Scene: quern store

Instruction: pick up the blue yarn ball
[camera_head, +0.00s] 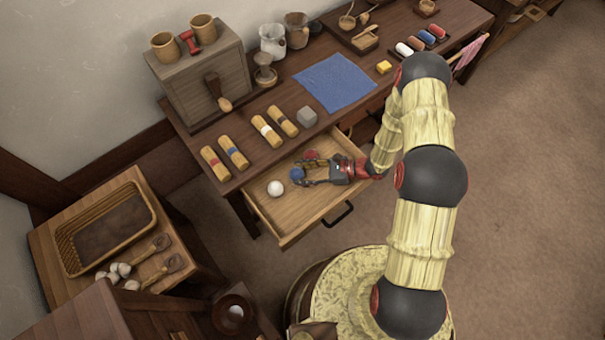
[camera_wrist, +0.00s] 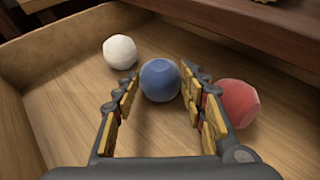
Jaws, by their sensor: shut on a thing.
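The blue yarn ball (camera_head: 297,174) is in the open drawer (camera_head: 267,214) of the wooden table. In the wrist view the blue ball (camera_wrist: 160,80) sits between the tips of my gripper (camera_wrist: 159,84), which is shut on it. In the head view my gripper (camera_head: 305,173) reaches into the drawer from the right. I cannot tell whether the ball still touches the drawer floor.
A white ball (camera_wrist: 120,52) lies left of the blue one, and a red ball (camera_wrist: 238,103) lies close beside my right finger. The drawer walls surround them. Above, the tabletop holds a blue cloth (camera_head: 335,83) and several yarn rolls (camera_head: 233,152).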

